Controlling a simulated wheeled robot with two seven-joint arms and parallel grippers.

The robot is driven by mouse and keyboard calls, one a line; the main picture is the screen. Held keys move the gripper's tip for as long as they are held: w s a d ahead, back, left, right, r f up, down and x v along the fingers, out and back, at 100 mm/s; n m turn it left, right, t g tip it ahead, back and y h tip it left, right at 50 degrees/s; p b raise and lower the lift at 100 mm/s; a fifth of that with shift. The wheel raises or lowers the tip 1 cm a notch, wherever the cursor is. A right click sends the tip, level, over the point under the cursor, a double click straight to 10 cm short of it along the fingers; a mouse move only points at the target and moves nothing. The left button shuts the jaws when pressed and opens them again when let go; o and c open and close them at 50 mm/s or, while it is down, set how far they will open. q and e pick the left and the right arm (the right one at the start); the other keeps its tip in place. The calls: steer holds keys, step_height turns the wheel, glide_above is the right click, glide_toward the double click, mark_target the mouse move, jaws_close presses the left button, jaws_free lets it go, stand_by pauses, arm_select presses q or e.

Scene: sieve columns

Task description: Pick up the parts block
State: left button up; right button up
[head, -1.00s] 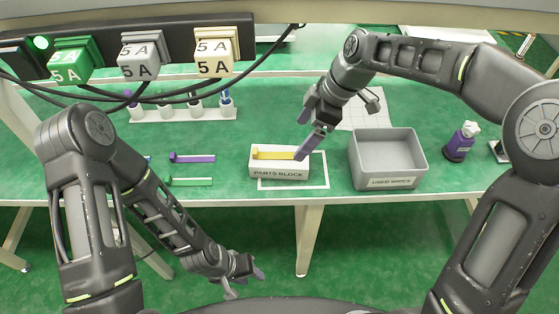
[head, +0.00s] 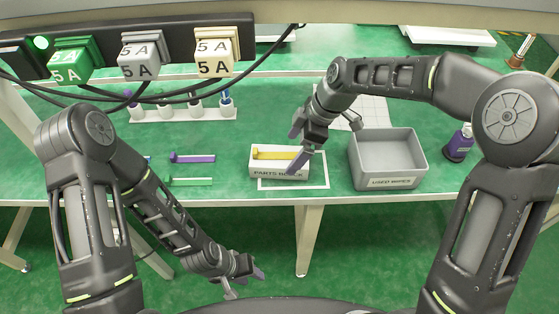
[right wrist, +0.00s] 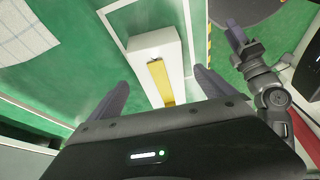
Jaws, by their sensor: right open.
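The parts block (head: 258,171) is a white block with a yellow strip (head: 272,153) on top. It sits at the table's front edge, partly inside a white outline. My right gripper (head: 297,148) is open above the block's right end, and a finger hides part of its label. In the right wrist view the block (right wrist: 174,55) appears between the spread fingers of my right gripper (right wrist: 163,88), with its near end hidden by the gripper body. I see no contact. My left gripper (head: 246,280) is open and empty, low in front of the table.
A grey used wipes bin (head: 388,160) stands right of the block, with a purple bottle (head: 459,145) beyond it. Purple (head: 194,158) and green (head: 190,182) strips lie left of the block. A white rack (head: 182,114) stands behind them. Cables hang at the upper left.

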mark_target(288, 156)
steer(key=shift+f, duration=0.1)
steer(key=x, duration=0.5)
steer(key=shift+s+a, duration=0.1)
steer(key=shift+c, duration=0.4)
stand_by(0.3)
steer(key=c, duration=1.5)
step_height(288, 156, up, 10)
steer(key=shift+r, duration=0.1)
stand_by(0.8)
